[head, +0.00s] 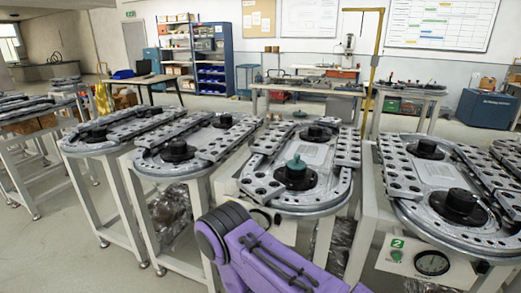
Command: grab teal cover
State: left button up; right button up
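The teal cover (296,163) is a small knobbed piece sitting on top of a black round hub (295,177) on the ring track table (320,201) right of the middle. It stands upright, and nothing touches it from above. A purple arm link of mine rises from the bottom edge, below and in front of that table. Neither of my grippers shows in the head view, so I cannot see whether they are open or shut.
Similar ring track tables stand close on the left (150,165) and right (415,205), with black hubs on them. Narrow gaps separate them. A workbench (310,90) and a blue shelf unit (213,60) are behind. Open floor lies at the lower left.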

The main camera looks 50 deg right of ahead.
aim_at(295, 164)
jog(key=i, duration=1.85)
jog(key=z, duration=1.65)
